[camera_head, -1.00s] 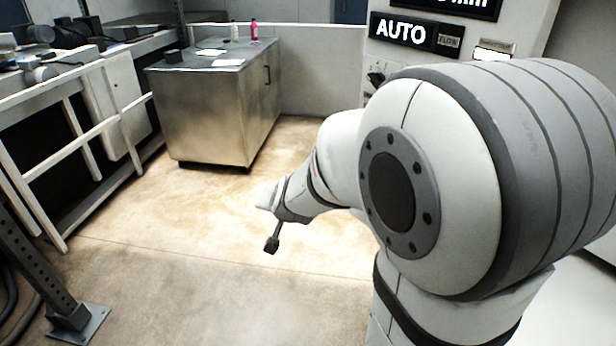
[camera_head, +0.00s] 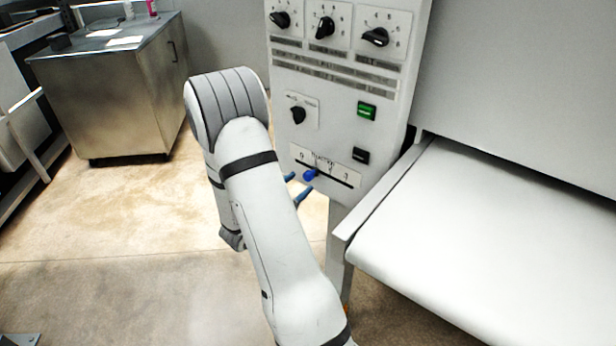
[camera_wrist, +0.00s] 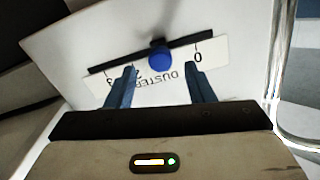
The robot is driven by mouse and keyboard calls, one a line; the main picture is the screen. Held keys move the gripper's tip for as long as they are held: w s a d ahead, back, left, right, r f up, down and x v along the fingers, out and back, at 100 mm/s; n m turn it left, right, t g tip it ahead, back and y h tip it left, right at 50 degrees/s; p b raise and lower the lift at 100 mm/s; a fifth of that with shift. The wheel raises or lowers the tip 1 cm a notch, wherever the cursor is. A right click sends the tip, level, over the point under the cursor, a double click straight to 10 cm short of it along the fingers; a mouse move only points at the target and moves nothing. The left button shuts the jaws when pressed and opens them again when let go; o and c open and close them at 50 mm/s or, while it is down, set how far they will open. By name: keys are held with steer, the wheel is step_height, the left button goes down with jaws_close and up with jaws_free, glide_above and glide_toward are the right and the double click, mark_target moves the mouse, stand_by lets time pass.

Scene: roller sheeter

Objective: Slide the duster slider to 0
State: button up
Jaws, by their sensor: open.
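The duster slider (camera_head: 310,175) is a blue knob in a dark horizontal slot low on the control panel's front. In the head view its scale runs from 0 at left to 3 at right, and the knob sits between 0 and 2. In the wrist view the label is upside down, with 0 at right; the blue knob (camera_wrist: 160,56) stands left of the 0. My gripper (camera_head: 298,186) is open in front of the slider. In the wrist view its blue fingers (camera_wrist: 160,72) straddle the knob, whose end appears just beyond the fingertips. Contact cannot be told.
The control panel (camera_head: 340,85) carries several black rotary knobs above, a green button (camera_head: 366,111) and a black switch (camera_head: 361,156). A white machine table (camera_head: 480,230) juts out at right. A metal cabinet (camera_head: 110,100) stands back left; the floor between is clear.

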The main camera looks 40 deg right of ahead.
mark_target(306, 178)
steer(key=x, duration=0.5)
steer(key=shift+w+d, duration=0.1)
steer(key=shift+d, duration=0.1)
jaws_close()
stand_by(0.3)
